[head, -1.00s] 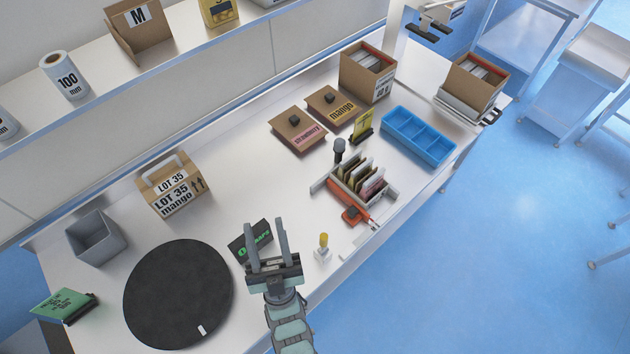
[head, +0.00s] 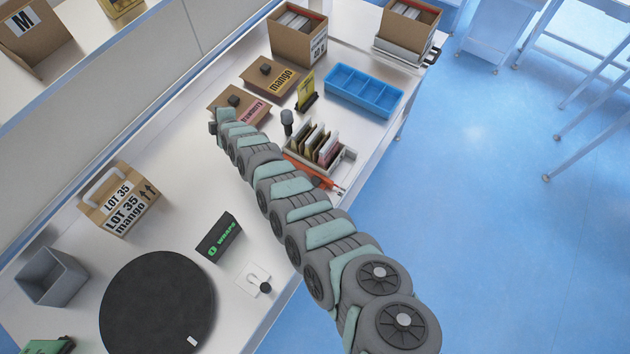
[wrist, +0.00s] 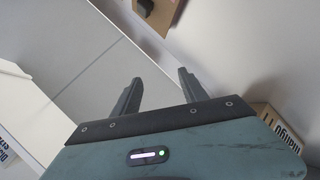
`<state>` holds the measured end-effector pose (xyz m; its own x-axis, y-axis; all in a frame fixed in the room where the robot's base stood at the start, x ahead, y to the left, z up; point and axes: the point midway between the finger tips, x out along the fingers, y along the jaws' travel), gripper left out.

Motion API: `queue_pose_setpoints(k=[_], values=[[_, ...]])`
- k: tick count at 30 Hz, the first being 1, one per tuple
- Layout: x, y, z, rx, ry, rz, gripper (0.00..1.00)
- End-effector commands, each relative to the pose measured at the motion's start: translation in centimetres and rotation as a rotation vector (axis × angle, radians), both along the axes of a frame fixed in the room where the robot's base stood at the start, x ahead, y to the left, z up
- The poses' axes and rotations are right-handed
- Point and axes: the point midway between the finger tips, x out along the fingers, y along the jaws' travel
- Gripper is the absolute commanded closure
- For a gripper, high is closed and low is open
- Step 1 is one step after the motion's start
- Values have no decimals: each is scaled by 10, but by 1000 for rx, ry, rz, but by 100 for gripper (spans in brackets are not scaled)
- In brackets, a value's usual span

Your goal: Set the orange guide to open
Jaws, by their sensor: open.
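The orange guide (head: 303,166) lies along the near-left side of the rack (head: 345,165) that holds several upright pouches. My arm crosses in front of the guide and hides part of it, so its setting cannot be made out. My gripper (head: 214,128) is at the far end of the arm, left of the strawberry box and well away from the guide; its fingers are mostly hidden in the head view. In the wrist view my gripper (wrist: 160,88) is open, with two spread fingers and nothing between them.
A dark knobbed post (head: 287,122) stands beside the rack. Mango (head: 272,82) and strawberry (head: 240,108) boxes lie behind it, a blue tray (head: 363,92) to the right. A black round mat (head: 157,305) and a WRAPS box (head: 218,237) lie at the front left.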

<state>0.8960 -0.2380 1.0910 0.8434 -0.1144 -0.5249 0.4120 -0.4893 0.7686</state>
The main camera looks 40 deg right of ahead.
Motion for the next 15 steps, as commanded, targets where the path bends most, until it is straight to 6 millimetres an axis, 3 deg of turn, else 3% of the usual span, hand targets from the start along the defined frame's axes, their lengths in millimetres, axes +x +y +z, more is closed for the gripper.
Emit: queue_pose_setpoints(k=[5, 12, 15], values=[[-66, -40, -26, -167, 347, 247, 49], [-220, -98, -48, -281, 802, 574, 49], [-270, -113, -47, -283, 921, 661, 49]])
